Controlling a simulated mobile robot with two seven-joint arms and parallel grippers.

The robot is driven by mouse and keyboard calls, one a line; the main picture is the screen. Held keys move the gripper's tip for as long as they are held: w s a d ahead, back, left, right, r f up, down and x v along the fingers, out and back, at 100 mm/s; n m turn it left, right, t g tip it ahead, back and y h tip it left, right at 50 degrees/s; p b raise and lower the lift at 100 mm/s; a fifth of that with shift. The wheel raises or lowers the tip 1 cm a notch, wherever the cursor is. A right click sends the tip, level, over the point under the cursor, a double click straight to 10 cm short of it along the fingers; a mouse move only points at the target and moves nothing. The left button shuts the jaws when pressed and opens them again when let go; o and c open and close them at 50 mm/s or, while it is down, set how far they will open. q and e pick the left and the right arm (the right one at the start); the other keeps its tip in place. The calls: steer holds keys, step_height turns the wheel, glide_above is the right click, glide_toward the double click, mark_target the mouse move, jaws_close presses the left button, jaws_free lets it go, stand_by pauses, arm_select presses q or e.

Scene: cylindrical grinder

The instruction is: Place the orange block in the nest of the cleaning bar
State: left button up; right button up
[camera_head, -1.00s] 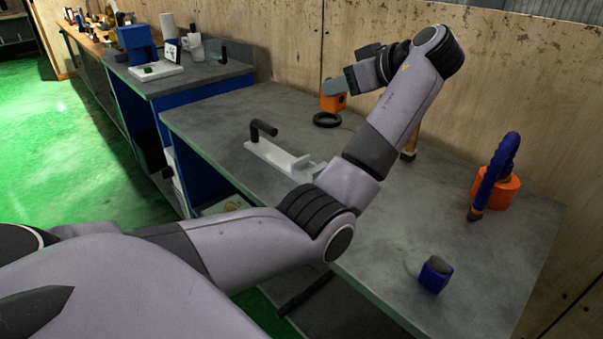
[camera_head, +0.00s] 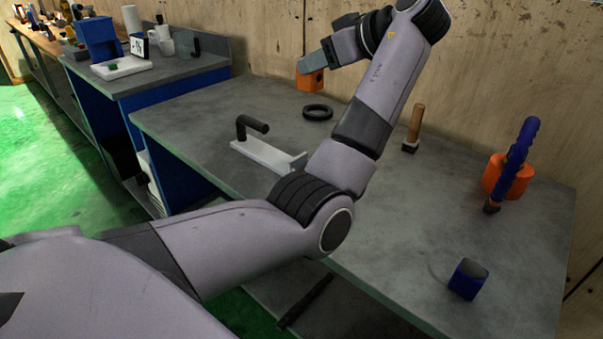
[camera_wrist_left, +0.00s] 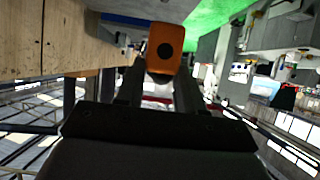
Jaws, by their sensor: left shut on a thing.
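The orange block (camera_head: 311,80) is in my left gripper (camera_head: 312,66), above the back of the grey table near the plywood wall. In the left wrist view the orange block (camera_wrist_left: 166,48), with a dark round spot on its face, sits between the two dark fingers, which are shut on it. A pale bar with a black bent handle (camera_head: 268,156) lies on the table left of my left forearm; it may be the cleaning bar. Its right end is close to my arm in the picture, and no nest can be made out. My right gripper is out of view.
A black ring (camera_head: 317,112) lies just in front of the block. A wooden-handled tool (camera_head: 415,128), an orange-based blue hose (camera_head: 509,178) and a dark blue block (camera_head: 467,279) stand to the right. The table's middle right is clear. A second bench stands left.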

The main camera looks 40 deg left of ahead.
arm_select(q)
steer(key=shift+f, duration=0.1)
step_height(320, 180, down, 20)
steer(key=shift+r+b, duration=0.1)
steer(key=shift+b, duration=0.4)
steer(key=o, duration=1)
